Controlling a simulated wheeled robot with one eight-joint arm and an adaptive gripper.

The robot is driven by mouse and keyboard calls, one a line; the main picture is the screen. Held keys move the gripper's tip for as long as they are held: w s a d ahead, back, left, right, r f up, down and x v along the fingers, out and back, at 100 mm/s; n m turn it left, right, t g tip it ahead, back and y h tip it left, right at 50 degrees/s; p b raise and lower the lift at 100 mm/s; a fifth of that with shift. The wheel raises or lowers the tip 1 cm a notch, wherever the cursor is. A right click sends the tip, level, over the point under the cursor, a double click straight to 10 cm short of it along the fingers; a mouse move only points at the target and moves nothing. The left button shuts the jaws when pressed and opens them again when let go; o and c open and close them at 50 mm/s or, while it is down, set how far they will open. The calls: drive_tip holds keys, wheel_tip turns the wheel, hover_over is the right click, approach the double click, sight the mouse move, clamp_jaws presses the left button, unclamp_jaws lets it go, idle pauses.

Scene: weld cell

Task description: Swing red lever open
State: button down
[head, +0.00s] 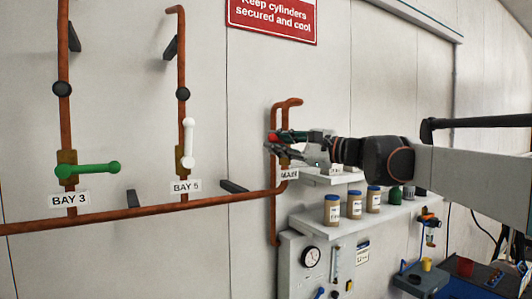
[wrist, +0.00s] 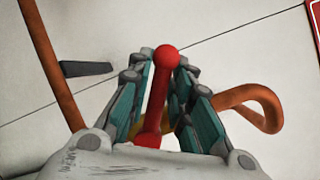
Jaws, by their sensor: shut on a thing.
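The red lever (wrist: 158,92) shows in the wrist view as a red bar with a round ball end, between the two fingers of my gripper (wrist: 165,75). The fingers are shut on it, with the ball end just past the fingertips. In the head view my gripper (head: 285,143) is at the copper pipe loop, and only a small red part of the lever (head: 271,138) shows. My gripper hides most of the lever and its valve body there. A label below the valve is partly covered.
A green lever (head: 88,170) at BAY 3 lies level and a white lever (head: 188,143) at BAY 5 stands upright. A shelf (head: 340,222) with several jars is below my arm. Copper pipe (wrist: 265,108) runs close beside my fingers.

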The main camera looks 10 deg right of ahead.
drive_tip(key=shift+w+d+r+m+t+b, duration=0.1)
drive_tip(key=shift+d+r+m+t+b, duration=0.2)
drive_tip(key=shift+m, duration=0.7)
drive_tip(key=shift+w+d+r+m+t+b, duration=0.15)
drive_tip(key=shift+d+r+m+t, duration=0.25)
drive_tip(key=shift+m, duration=0.6)
drive_tip(key=c, duration=1.6)
unclamp_jaws()
